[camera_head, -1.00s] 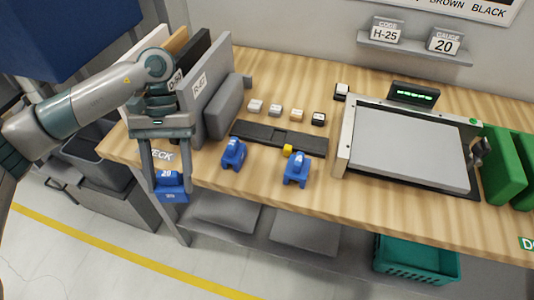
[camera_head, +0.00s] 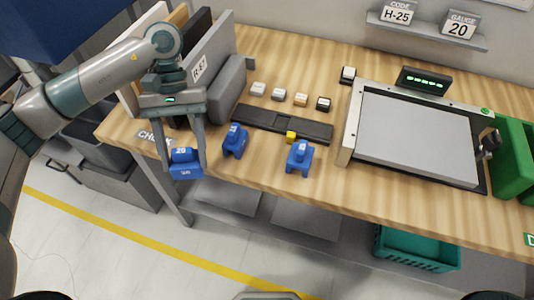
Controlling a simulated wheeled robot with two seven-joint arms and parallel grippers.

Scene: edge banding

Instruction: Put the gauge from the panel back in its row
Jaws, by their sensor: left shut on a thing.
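My left gripper (camera_head: 184,160) is shut on a blue gauge (camera_head: 186,164) marked 20. It holds the gauge at the front edge of the table, left of the other gauges. Two more blue gauges stand upright on the table: one (camera_head: 236,141) just right of the held gauge, the other (camera_head: 300,157) further right. A grey panel (camera_head: 416,136) lies in a metal-framed fixture at the right, with no gauge on it. My right gripper is not in view.
Upright boards (camera_head: 210,65) stand close to my left arm. A green bin (camera_head: 511,157) is at the right.

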